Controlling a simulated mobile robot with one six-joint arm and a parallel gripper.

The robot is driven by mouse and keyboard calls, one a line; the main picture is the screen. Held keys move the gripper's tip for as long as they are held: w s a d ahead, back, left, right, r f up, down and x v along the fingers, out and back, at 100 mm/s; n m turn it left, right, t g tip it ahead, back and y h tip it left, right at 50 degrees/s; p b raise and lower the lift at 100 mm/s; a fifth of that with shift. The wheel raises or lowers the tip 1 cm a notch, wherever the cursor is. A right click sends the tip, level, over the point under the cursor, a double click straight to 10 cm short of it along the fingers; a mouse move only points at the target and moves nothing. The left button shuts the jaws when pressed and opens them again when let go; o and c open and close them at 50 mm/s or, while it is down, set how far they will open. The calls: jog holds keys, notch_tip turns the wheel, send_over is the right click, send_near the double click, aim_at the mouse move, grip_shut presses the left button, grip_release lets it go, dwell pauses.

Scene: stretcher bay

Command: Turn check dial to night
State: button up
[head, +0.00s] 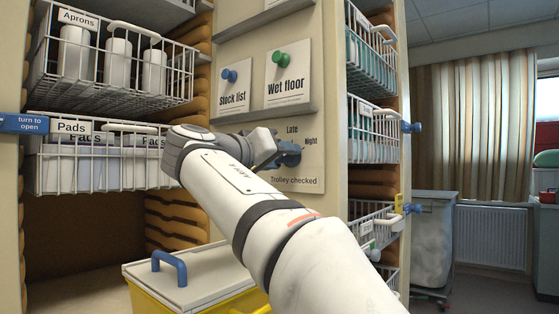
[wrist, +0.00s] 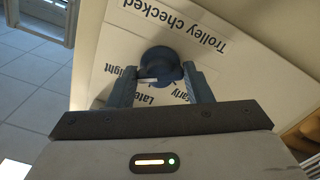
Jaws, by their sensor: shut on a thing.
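The check dial is a round dark blue knob (wrist: 163,62) on a white plate marked "Trolley checked" (wrist: 205,32), which is upside down in the wrist view. In the head view the plate (head: 300,181) hangs on the centre panel with "Late" and "Night" readable. My wrist and fingers cover most of the dial there.
Wire baskets of aprons (head: 115,75) and pads (head: 95,165) are at the left. Cards on blue and green pegs hang above a ledge (head: 268,113) over the dial. More baskets (head: 372,135) stand at the right. A yellow lidded bin (head: 190,285) is below my arm.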

dwell(0.3)
jog(key=o, duration=1)
jog(key=shift+a, duration=0.1)
jog(key=v, duration=0.7)
jog(key=shift+s+a+p, duration=0.2)
jog(key=shift+s+p, duration=0.1)
jog(key=shift+p, duration=0.1)
